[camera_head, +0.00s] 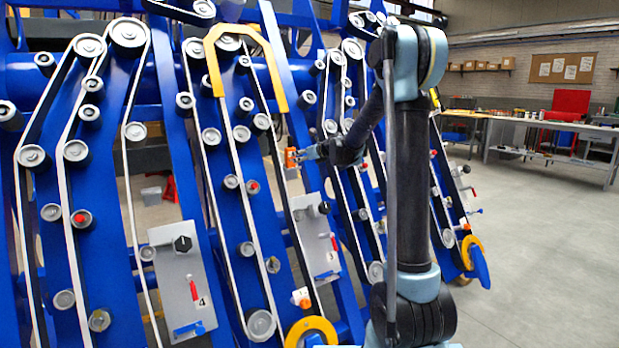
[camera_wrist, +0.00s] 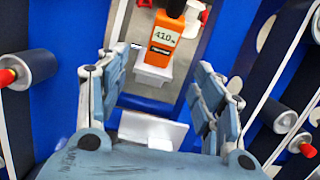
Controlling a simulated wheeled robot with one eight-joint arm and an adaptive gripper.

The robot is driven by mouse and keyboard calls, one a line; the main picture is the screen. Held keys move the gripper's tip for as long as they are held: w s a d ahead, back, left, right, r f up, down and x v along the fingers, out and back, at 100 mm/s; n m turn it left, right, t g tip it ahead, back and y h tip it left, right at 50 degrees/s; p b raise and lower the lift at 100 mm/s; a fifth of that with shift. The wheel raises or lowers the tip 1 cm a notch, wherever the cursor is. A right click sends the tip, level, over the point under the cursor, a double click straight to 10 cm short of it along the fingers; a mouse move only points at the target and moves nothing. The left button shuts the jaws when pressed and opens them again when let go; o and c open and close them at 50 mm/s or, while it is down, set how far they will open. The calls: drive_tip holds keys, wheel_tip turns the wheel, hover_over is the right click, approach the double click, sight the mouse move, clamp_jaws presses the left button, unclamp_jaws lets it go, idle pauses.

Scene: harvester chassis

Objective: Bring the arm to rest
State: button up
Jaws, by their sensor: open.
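My gripper (camera_head: 298,156) is at the end of my arm, which reaches left to the blue harvester chassis (camera_head: 225,190) in the head view. In the wrist view my gripper (camera_wrist: 162,68) has its two fingers spread wide apart. An orange device (camera_wrist: 166,42) with a display reading about 41.0 shows between and beyond the fingertips. It also shows as a small orange block (camera_head: 291,157) by a belt in the head view. I cannot tell whether a fingertip touches it. A pale plate (camera_wrist: 152,128) lies between the fingers near the palm.
Belts and several grey rollers (camera_head: 76,151) cover the chassis panels. Red-tipped rollers (camera_wrist: 28,70) flank the fingers closely in the wrist view. A yellow guard (camera_head: 246,38) arches at upper centre. Open floor (camera_head: 545,240) and a workbench (camera_head: 560,127) lie at the right.

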drive_tip(key=s+d+f+n+g+h, duration=0.15)
drive_tip(key=s+d+n, duration=0.3)
drive_tip(key=s, duration=0.45)
drive_tip(key=s+d+f+n+g+h, duration=0.1)
drive_tip(key=s+d+f+n, duration=0.15)
drive_tip(key=s+n, duration=0.45)
drive_tip(key=s+d+f+n+g+h, duration=0.1)
drive_tip(key=s+d+n+g, duration=0.2)
drive_tip(key=s, duration=0.7)
drive_tip(key=s+d+f+n+g+h, duration=0.1)
drive_tip(key=s+d+f+n, duration=0.3)
drive_tip(key=s, duration=0.6)
drive_tip(key=s+d+f+n+g+h, duration=0.1)
drive_tip(key=s+d+f+n, duration=0.4)
drive_tip(key=s, duration=0.5)
drive_tip(key=s+d+f+n+g+h, duration=0.2)
drive_tip(key=s+d+f+n, duration=0.3)
drive_tip(key=s, duration=0.6)
drive_tip(key=shift+d+f+h, duration=0.35)
drive_tip(key=shift+d+f, duration=0.15)
drive_tip(key=shift+f, duration=0.25)
drive_tip(key=shift+w+f, duration=0.2)
drive_tip(key=shift+w, duration=0.15)
